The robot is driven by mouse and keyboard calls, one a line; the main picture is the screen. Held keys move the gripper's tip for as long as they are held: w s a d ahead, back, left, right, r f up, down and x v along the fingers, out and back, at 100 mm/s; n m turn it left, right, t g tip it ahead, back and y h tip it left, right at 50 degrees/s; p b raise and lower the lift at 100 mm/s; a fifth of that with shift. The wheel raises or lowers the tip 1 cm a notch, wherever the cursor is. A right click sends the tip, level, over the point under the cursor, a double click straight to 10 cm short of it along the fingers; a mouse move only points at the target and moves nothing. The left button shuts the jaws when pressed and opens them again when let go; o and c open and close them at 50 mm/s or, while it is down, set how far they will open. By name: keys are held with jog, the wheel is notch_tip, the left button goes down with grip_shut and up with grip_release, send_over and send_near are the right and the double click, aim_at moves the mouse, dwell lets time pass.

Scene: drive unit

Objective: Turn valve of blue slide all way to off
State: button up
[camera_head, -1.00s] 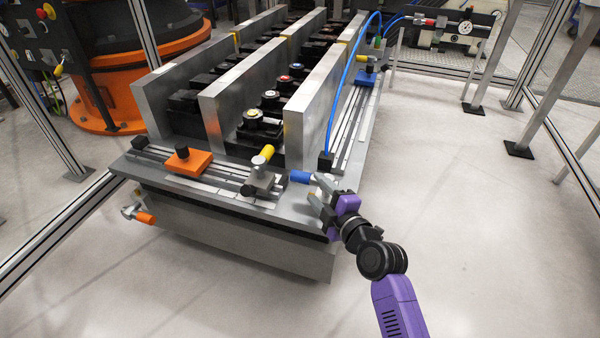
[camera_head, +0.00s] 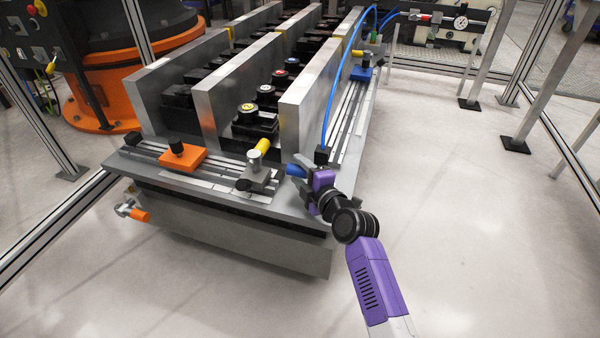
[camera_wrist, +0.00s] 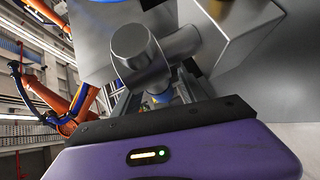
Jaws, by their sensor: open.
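The blue slide (camera_head: 361,74) is a small blue block on the long rail at the back right of the bench. A blue valve handle (camera_head: 295,170) sticks out sideways at the bench's front right corner. My gripper (camera_head: 304,168) is open at the right end of that handle. Whether the handle lies between the fingers cannot be told. In the wrist view a grey metal valve body (camera_wrist: 132,48) stands close ahead of my gripper and hides much of the fingers. A small blue patch shows behind it, too small to identify.
A yellow-handled valve (camera_head: 257,158) and an orange slide (camera_head: 183,157) sit on the front rail to the left. An orange-handled valve (camera_head: 135,213) hangs off the bench's front left. Tall metal plates (camera_head: 312,105) rise behind. A blue hose (camera_head: 340,75) arches nearby. Floor at right is clear.

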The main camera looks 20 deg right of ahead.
grip_shut()
dwell(1.4)
